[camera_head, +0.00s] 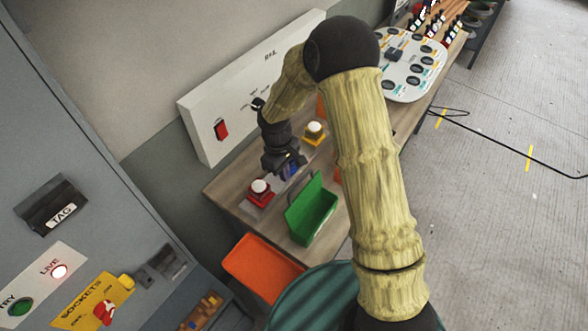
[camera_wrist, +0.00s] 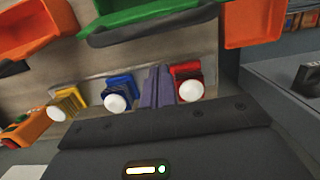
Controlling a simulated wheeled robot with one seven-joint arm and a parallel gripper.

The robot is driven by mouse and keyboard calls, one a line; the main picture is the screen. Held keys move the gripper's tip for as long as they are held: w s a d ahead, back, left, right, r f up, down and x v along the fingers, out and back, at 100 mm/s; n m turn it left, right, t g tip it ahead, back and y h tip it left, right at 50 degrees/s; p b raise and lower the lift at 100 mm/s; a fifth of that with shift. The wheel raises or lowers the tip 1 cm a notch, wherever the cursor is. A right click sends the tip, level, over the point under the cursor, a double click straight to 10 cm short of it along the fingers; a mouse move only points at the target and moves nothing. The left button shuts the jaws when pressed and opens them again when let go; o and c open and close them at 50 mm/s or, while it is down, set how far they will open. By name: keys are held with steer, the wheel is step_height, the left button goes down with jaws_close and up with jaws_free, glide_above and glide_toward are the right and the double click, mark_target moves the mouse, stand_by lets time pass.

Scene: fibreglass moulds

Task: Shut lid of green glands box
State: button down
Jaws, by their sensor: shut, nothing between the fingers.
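The green box (camera_head: 322,222) stands on the bench in the head view, with its inside showing. A green panel, apparently its raised lid (camera_head: 303,197), stands up along its far left side with a dark grey edge or handle. In the wrist view the green box (camera_wrist: 165,14) is at the top, with a dark grey bar along its near side. My gripper (camera_head: 290,168) is just beyond the box, near the push buttons, and apart from it. In the wrist view its closed fingers (camera_wrist: 157,80) point toward the box, with nothing between them.
A red-based button (camera_head: 260,191), a yellow-based button (camera_head: 314,131) and a blue-based button (camera_wrist: 117,94) stand close around my gripper. An orange bin (camera_head: 258,268) is at the bench's near left. A white panel (camera_head: 235,100) rises behind. Open floor (camera_head: 500,130) lies right.

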steer(key=s+d+r+p, duration=0.1)
steer(key=s+d+r, duration=0.1)
steer(key=shift+d+p, duration=0.3)
steer(key=shift+p, duration=0.05)
steer(key=shift+d, duration=0.15)
